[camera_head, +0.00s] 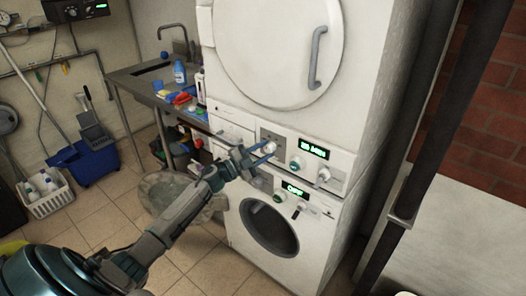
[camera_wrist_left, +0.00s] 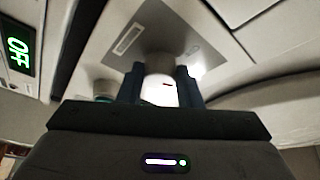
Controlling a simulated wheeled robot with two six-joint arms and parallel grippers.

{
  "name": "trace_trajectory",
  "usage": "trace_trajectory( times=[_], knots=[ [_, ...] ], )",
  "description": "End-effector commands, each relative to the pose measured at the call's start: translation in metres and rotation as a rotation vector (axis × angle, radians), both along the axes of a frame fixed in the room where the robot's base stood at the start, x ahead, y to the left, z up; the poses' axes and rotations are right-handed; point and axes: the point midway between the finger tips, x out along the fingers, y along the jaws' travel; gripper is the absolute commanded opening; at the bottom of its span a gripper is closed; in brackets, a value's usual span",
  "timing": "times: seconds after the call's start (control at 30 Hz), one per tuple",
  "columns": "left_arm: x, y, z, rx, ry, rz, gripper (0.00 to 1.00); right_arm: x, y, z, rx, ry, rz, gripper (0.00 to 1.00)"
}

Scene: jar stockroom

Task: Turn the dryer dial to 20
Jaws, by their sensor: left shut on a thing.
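The stacked dryer (camera_head: 225,125) has a control panel with a green-lit display (camera_head: 314,148), too small to read surely here. My left gripper (camera_head: 262,155) reaches the left part of this panel and is shut on a white dial (camera_head: 268,147). A green display (camera_wrist_left: 18,52) at the left of that view reads OFF. A green-ringed knob (camera_head: 296,163) and another white knob (camera_head: 323,175) sit farther right on the panel. My right gripper is not in view.
A washer (camera_head: 313,242) with its own green display (camera_head: 295,189) and knobs stands below. A sink bench (camera_head: 135,78) with bottles and cloths is at the left. A blue bin (camera_head: 90,165) and white basket (camera_head: 47,200) stand on the tiled floor. A dark pipe (camera_head: 425,140) runs at the right.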

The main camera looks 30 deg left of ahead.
Motion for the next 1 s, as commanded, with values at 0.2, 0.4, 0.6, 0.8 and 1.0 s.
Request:
trace_trajectory(
  times=[0.2,0.4,0.6,0.8,1.0],
  knots=[
    [0.000,0.000,-0.001,-0.001,0.001,-0.002,0.09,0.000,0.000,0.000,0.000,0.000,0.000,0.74],
    [0.000,0.000,-0.001,0.000,0.001,-0.001,0.53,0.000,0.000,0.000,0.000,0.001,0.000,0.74],
    [0.000,0.000,0.000,-0.001,0.000,0.000,0.53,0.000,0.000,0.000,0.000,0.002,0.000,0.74],
    [-0.011,0.006,-0.006,0.003,0.002,0.001,0.53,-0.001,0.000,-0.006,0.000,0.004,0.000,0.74],
    [-0.045,0.020,-0.016,0.005,0.005,-0.001,0.53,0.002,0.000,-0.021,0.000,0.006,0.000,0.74]
  ],
)
